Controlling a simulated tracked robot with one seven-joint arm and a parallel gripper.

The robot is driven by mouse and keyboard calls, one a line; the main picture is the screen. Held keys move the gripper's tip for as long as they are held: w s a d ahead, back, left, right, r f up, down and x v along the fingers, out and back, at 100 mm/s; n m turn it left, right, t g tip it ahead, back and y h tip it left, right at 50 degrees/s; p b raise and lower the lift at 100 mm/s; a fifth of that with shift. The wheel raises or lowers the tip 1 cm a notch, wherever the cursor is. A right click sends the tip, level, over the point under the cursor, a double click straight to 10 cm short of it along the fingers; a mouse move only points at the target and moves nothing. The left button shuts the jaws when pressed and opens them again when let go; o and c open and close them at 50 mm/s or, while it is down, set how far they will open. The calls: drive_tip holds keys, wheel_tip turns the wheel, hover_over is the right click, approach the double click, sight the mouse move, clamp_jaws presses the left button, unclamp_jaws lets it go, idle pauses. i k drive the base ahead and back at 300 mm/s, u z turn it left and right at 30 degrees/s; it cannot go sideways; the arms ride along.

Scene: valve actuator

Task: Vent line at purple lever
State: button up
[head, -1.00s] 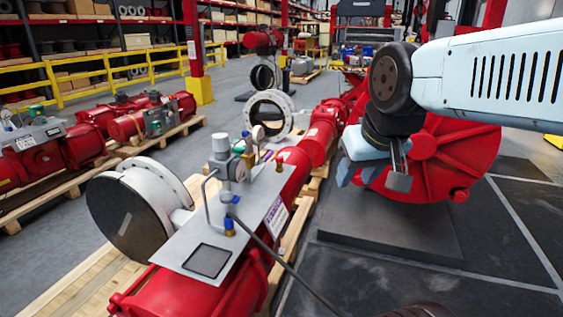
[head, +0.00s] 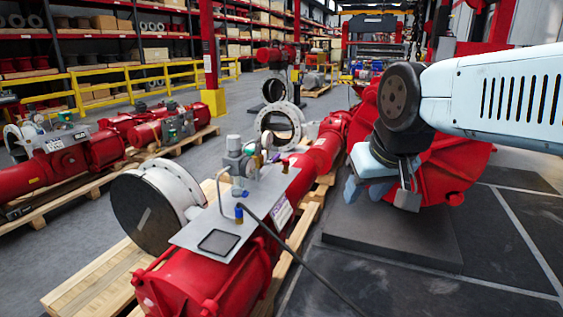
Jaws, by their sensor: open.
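A red valve actuator (head: 205,283) lies on a wooden pallet in the head view. A grey plate (head: 255,212) on its top bears a grey regulator (head: 236,158), a small gauge, tubing and brass and blue fittings. A small purple part (head: 275,157), possibly the lever, shows behind the regulator; it is too small to make out its shape or position. My gripper (head: 380,192) hangs to the right of the plate, apart from it and pointing down. Its fingers are apart with nothing seen between them. It overlaps a large red housing in the picture.
A black hose (head: 300,262) runs from the plate toward the lower right. A round black-faced flange (head: 146,212) stands left of the plate. The large red housing (head: 440,170) is behind my gripper. More actuators (head: 60,160) lie on pallets at left. Dark floor at lower right is clear.

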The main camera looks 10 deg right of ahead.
sight(276, 157)
drive_tip(key=u, duration=0.1)
drive_tip(key=i, duration=0.95)
drive_tip(key=z, duration=0.05)
